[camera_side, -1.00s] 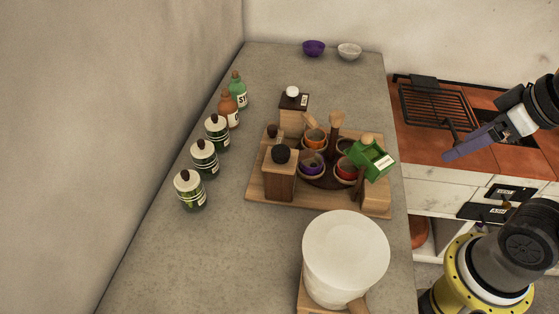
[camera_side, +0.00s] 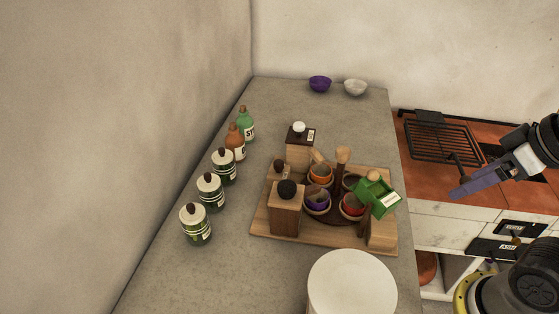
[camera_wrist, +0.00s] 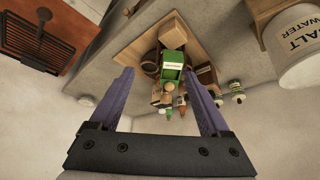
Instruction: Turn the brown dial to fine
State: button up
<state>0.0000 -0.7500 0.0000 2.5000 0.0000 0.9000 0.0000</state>
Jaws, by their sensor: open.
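A dark wooden block with a black knob (camera_side: 286,189) stands at the front left of a wooden board (camera_side: 262,226). Behind it is a block with a brown knob (camera_side: 279,164), the likeliest brown dial, its body mostly hidden. A third block has a white knob (camera_side: 299,128) and a small label. No dial marking is readable. My gripper (camera_side: 456,193) is right of the counter, over the stove side, well apart from the blocks. In the wrist view my gripper (camera_wrist: 158,74) has its purple fingers spread, with nothing between the tips; the blocks are small and partly hidden there.
A green box (camera_side: 376,196) with a pale label sits at the board's right, near several small cups. Labelled bottles (camera_side: 196,224) line the wall. A large white-topped canister (camera_side: 352,284) stands in front. The far counter is clear before two bowls (camera_side: 320,83).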

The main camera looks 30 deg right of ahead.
jog(key=shift+c, duration=1.1)
jog(key=w+r+n, duration=0.5)
jog(key=w+r, duration=0.3)
jog(key=r, duration=0.4)
jog(key=w+a+r+n+g, duration=0.1)
jog(key=w+a+r+n, duration=0.1)
jog(key=w, duration=0.4)
jog(key=w+a+r+n+g, duration=0.1)
jog(key=w+a+r, duration=0.1)
jog(key=w, duration=0.3)
jog(key=n+g, duration=0.3)
jog(key=g, duration=0.1)
send_over(279, 162)
notch_tip(279, 162, down, 17)
notch_tip(279, 162, down, 14)
jog(key=shift+r, duration=0.2)
